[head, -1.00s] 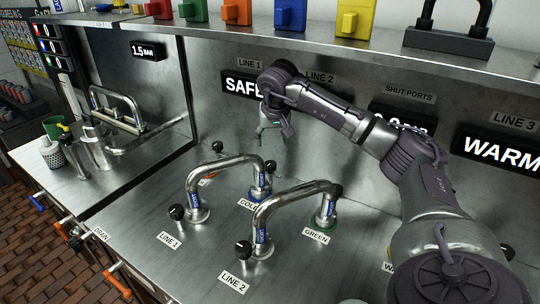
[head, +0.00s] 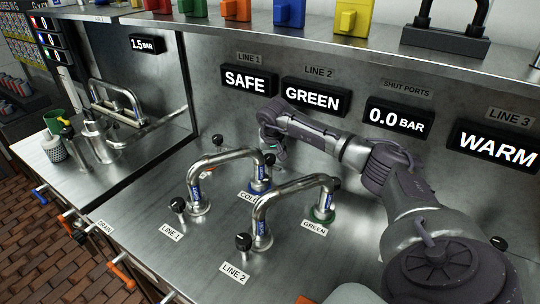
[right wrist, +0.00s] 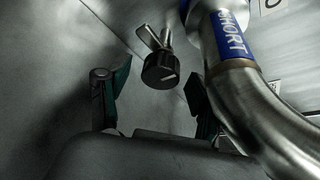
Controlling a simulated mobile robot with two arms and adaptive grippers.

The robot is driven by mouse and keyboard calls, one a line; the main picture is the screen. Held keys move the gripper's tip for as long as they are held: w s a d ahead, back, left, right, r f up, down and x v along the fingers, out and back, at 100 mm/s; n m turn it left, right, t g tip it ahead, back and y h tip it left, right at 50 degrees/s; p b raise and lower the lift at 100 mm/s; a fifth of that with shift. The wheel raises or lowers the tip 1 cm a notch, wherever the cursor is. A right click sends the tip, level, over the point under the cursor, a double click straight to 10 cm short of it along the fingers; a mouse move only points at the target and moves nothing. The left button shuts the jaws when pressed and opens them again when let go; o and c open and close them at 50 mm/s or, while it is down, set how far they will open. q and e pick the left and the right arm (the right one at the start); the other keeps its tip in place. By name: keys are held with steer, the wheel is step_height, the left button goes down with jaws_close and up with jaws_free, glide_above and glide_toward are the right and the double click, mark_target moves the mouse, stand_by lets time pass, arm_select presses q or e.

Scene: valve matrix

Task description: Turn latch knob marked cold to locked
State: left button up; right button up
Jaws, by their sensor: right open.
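The COLD label (head: 248,196) lies at the foot of a bent steel pipe (head: 228,155) with a blue collar. A black knob (head: 269,159) stands just behind that foot, partly hidden. My right gripper (head: 270,146) is low over this knob in the head view, its fingers mostly hidden by my wrist. In the right wrist view, a black knob (right wrist: 160,70) with a pale mark sits ahead of and between the fingers of my open right gripper (right wrist: 155,95). It appears apart from both fingers. My left gripper is out of view.
The pipe with a blue SHORT band (right wrist: 228,35) runs close beside the right finger in the wrist view. A second bent pipe (head: 290,192) stands in front, by the GREEN label (head: 315,227). Another knob (head: 217,140) stands farther left. Displays include SAFE (head: 248,82).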

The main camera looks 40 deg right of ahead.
steer(key=c, duration=1.1)
steer(key=shift+c, duration=0.2)
steer(key=shift+m, duration=0.3)
steer(key=m+h, duration=0.1)
steer(key=m, duration=0.2)
steer(key=shift+w+a+r+g, duration=0.1)
steer(key=shift+g, duration=0.3)
steer(key=shift+m+g+h, duration=0.4)
steer(key=shift+m+g, duration=0.3)
steer(key=shift+m, duration=1.2)
steer(key=o, duration=1.1)
steer(key=shift+o, duration=0.2)
